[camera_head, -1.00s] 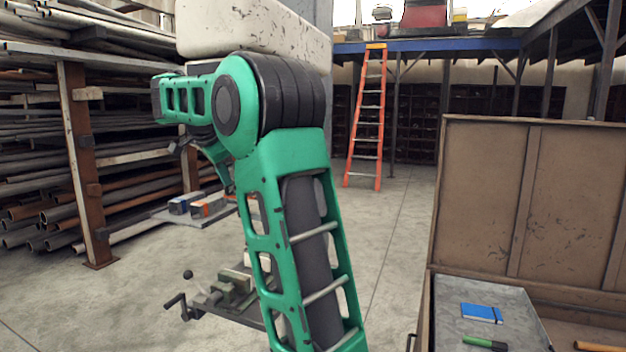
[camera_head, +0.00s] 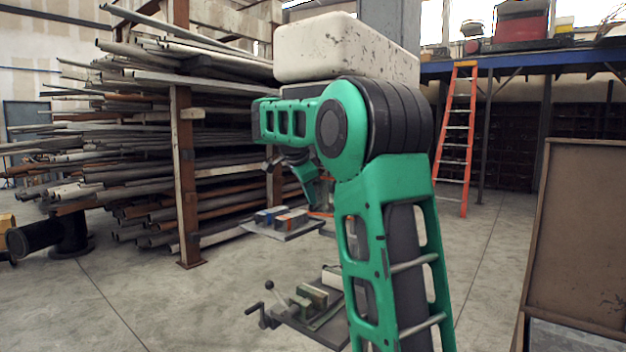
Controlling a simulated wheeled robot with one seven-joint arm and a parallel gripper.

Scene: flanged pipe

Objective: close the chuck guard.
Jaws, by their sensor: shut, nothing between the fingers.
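I cannot make out a chuck guard or a chuck in the head view. My green arm stands across the right middle of the view and hides what is behind it. Its upper part bends left at a large black-banded joint. My gripper (camera_head: 272,164) is small and dark at the far end of the arm, in front of the pipe rack. It is shut, with nothing seen in it. A large white body with chipped paint (camera_head: 345,48) shows behind and above the joint; I cannot tell what it belongs to.
A green vise with a crank (camera_head: 308,305) stands low at the centre. Beyond it is a grey tray (camera_head: 285,232) with small boxes. A rack of pipes (camera_head: 140,150) fills the left. A black flanged pipe (camera_head: 68,238) lies far left. A brown cabinet (camera_head: 580,240) stands right. Floor at lower left is clear.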

